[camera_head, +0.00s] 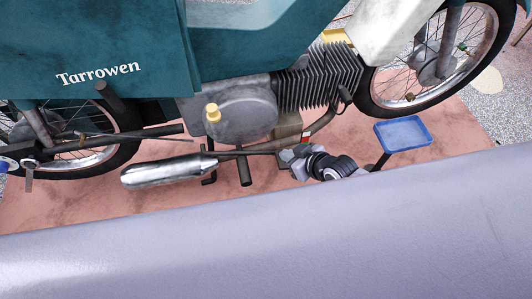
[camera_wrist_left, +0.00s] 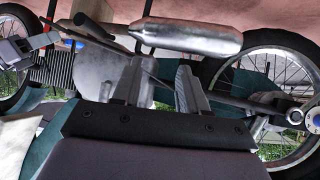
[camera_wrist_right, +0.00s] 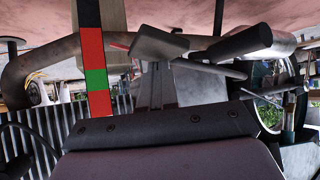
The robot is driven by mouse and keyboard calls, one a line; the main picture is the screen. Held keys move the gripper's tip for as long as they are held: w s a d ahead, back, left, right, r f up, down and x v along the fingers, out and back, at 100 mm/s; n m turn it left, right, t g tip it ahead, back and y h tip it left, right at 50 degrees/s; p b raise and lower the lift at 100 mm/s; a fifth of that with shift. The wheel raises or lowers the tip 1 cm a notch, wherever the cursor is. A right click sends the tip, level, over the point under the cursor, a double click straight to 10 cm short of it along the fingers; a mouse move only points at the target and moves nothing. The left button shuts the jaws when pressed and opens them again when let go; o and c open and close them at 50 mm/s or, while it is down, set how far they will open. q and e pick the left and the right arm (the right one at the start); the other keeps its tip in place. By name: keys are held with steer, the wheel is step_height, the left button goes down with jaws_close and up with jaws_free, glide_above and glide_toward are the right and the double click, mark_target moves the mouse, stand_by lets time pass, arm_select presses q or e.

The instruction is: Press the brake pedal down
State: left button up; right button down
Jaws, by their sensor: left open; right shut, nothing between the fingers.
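The brake pedal shows as a dark lever with a grey pad (camera_head: 287,156) low beside the motorcycle's engine. In the right wrist view the pad (camera_wrist_right: 160,42) is at my right fingertips. My right gripper (camera_head: 298,163) is shut and empty, its fingers (camera_wrist_right: 156,68) pointing at the pad. I cannot tell whether they touch it. A red and green marked strip (camera_wrist_right: 92,55) stands left of the pad in that view. My left gripper (camera_wrist_left: 158,80) is open and empty in its wrist view, with the motorcycle beyond it; it is out of the head view.
The teal motorcycle (camera_head: 100,45) fills the far side. A silver muffler (camera_head: 165,173) and a black foot peg (camera_head: 245,170) lie left of the pedal. A blue tray (camera_head: 403,134) stands on the right. A pale grey surface (camera_head: 260,235) crosses the foreground.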

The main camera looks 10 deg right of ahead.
step_height(320, 180, up, 5)
steer(key=p, duration=0.4)
steer(key=shift+s+p, duration=0.1)
steer(key=shift+p, duration=0.25)
step_height(320, 180, up, 10)
steer(key=p, duration=0.9)
steer(key=shift+p, duration=0.35)
